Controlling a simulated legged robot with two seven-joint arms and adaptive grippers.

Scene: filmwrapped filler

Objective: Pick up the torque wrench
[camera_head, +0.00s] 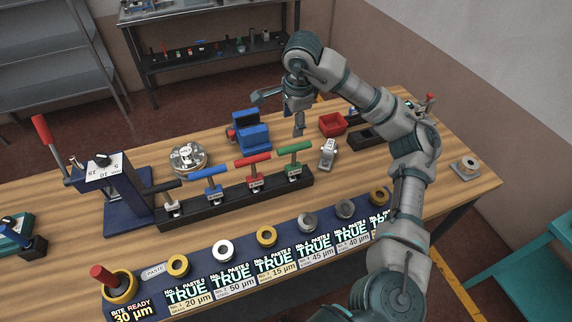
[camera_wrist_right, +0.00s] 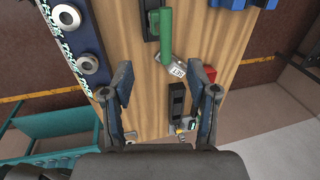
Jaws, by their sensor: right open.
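Several T-handled tools stand upright in a black rack (camera_head: 235,202) on the wooden table: one blue (camera_head: 208,172), one red (camera_head: 253,160), one green (camera_head: 294,147) and a darker one at the left end. I cannot tell for sure which is the torque wrench. The green handle also shows at the top of the right wrist view (camera_wrist_right: 166,32). My right gripper (camera_head: 279,114) is open and empty, above the table near the blue vise and apart from the rack. My left gripper is not seen.
A blue press (camera_head: 108,195) with a red lever is at left. Labelled rings on a blue strip (camera_head: 245,246) line the front.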

